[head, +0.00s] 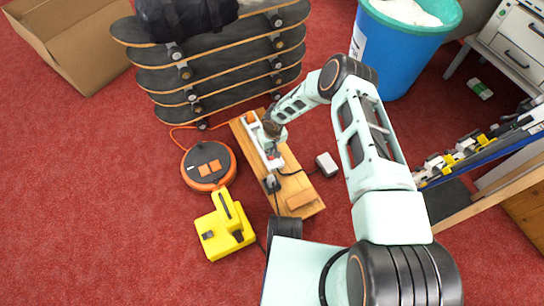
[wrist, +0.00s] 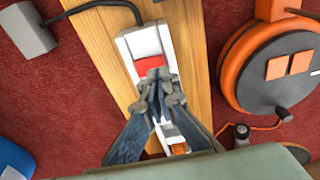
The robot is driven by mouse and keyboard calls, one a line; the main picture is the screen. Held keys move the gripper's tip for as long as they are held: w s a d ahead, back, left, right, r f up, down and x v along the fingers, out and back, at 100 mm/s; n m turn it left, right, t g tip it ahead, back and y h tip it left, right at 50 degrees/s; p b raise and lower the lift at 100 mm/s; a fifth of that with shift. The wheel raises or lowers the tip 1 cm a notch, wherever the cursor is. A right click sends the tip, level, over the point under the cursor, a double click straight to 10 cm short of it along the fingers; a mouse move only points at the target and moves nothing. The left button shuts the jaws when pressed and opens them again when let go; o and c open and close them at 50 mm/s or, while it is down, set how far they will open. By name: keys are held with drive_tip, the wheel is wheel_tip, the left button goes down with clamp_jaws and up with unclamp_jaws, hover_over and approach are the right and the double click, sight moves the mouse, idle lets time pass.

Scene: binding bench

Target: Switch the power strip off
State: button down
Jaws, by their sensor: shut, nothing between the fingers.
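The white power strip (head: 268,159) lies on a wooden board on the red carpet. In the wrist view, the strip (wrist: 142,43) has a red rocker switch (wrist: 150,66), and a small orange part (wrist: 180,148) shows towards its other end. My gripper (wrist: 166,88) is shut, its fingertips over the strip just below the red switch in the picture. I cannot tell whether the tips touch the strip. In the head view, my gripper (head: 270,130) hides the middle of the strip. The fingers cover part of the strip in the wrist view. The switch's position is unclear.
The wooden board (head: 300,198) carries the strip. An orange cable reel (head: 208,163) and a yellow tool (head: 226,226) lie to its left. A white adapter box (head: 327,164) lies to its right. Stacked skateboards (head: 225,80) stand behind. Carpet at left is clear.

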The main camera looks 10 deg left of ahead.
drive_tip(key=shift+f+b, duration=0.3)
drive_tip(key=shift+f, duration=0.85)
idle(0.9)
drive_tip(key=shift+r, duration=0.1)
drive_tip(key=shift+r+p, duration=2.15)
drive_tip(key=shift+r, duration=1.35)
